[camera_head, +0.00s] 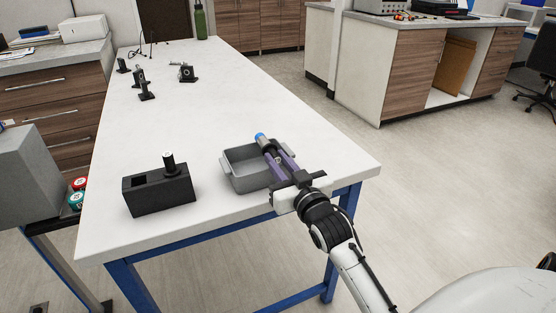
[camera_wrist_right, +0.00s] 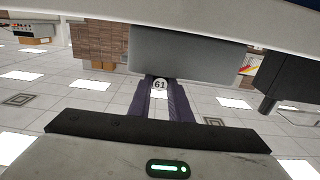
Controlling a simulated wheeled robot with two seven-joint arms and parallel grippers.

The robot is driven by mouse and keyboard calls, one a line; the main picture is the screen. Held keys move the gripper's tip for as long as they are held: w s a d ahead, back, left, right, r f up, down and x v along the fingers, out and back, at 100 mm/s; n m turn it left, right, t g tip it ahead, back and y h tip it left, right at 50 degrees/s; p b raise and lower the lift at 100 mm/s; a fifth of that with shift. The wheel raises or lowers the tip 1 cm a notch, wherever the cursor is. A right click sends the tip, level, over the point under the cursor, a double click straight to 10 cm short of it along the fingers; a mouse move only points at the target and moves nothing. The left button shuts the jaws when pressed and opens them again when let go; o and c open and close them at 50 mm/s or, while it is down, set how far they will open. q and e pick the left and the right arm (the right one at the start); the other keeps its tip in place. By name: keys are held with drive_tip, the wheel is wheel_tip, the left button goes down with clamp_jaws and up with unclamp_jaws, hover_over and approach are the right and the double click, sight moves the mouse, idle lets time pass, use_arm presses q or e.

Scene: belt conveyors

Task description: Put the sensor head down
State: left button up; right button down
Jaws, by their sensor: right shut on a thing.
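My right gripper (camera_head: 278,162) reaches in from the lower right, over the right part of a grey tray (camera_head: 233,183). Its purple fingers are shut on a small cylinder with a blue end, which I take to be the sensor head (camera_head: 262,138). In the right wrist view the sensor head (camera_wrist_right: 160,84) shows a round white label reading 61 between the fingers. It appears to be above the tray; whether it touches the tray I cannot tell. The gripper hides part of the tray. My left gripper is not in view.
A black block (camera_head: 160,193) with an opening and a black cylinder (camera_head: 169,162) upright on it stands left of the tray. Several small black devices (camera_head: 187,73) and a green bottle (camera_head: 200,22) stand farther back. The middle of the white table (camera_head: 215,105) is clear.

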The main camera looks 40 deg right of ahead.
drive_tip(key=c, duration=1.6)
unclamp_jaws()
drive_tip(key=shift+c, duration=0.2)
drive_tip(key=shift+r, duration=0.5)
drive_tip(key=v, duration=1.2)
drive_tip(key=s+a+f+n+g+y, duration=0.1)
drive_tip(key=a+f+g+y, duration=0.1)
drive_tip(key=a+f, duration=0.45)
drive_tip(key=s+a+f+n+g+y, duration=0.2)
drive_tip(key=a+f, duration=0.1)
drive_tip(key=f, duration=0.7)
drive_tip(key=s+a+f+n+g+y, duration=0.1)
drive_tip(key=s+a+f+g, duration=0.1)
drive_tip(key=s+a+f, duration=0.3)
drive_tip(key=s+a+f+n+g+y, duration=0.1)
drive_tip(key=s+a+f+g+y, duration=0.1)
drive_tip(key=s+a+f, duration=0.3)
wheel_tip(320, 180, down, 5)
drive_tip(key=shift+s+r+g, duration=0.2)
drive_tip(key=shift+s+g, duration=0.2)
drive_tip(key=shift+s, duration=0.5)
